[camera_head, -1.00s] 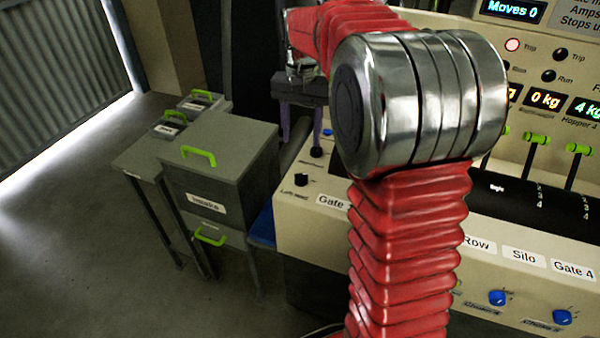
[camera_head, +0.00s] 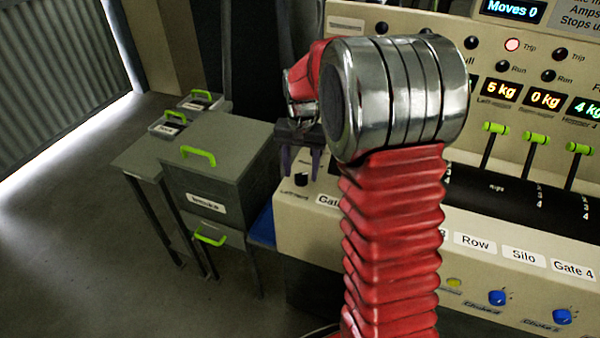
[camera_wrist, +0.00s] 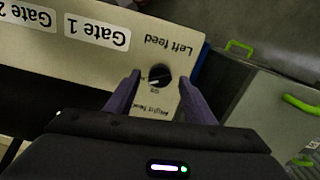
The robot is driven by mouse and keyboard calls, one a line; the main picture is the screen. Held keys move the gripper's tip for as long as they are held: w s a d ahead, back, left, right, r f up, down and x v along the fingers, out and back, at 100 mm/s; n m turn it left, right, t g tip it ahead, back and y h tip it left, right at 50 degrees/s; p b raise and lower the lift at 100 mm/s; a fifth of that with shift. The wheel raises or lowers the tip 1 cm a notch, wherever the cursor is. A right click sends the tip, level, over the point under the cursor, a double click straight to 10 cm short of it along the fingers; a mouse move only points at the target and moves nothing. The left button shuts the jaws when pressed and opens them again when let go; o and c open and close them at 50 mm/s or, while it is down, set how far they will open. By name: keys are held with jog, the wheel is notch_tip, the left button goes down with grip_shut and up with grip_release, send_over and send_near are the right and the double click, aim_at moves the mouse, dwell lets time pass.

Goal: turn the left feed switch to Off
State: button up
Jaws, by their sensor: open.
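The left feed switch is a black round knob (camera_head: 302,179) at the left end of the cream console (camera_head: 300,222). In the wrist view the knob (camera_wrist: 158,76) sits beside the "Left feed" label, with small position lettering around it that is hard to read. A pale pointer line shows on it. My gripper (camera_head: 302,172) is above the knob, its two purple fingers pointing down. In the wrist view my gripper (camera_wrist: 154,88) is open, one finger to each side of the knob's place in the picture. I cannot tell whether the fingertips touch it.
Green-handled levers (camera_head: 495,128) and lit weight displays (camera_head: 499,91) stand at the right. Blue knobs (camera_head: 497,298) line the lower front panel. A grey cabinet (camera_head: 216,165) with green handles stands left of the console. Floor at the left is clear.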

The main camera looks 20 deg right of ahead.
jog(key=shift+f, duration=0.7)
jog(key=shift+c, duration=0.3)
jog(key=c, duration=0.9)
jog(key=shift+a, duration=0.15)
jog(key=shift+c, duration=0.3)
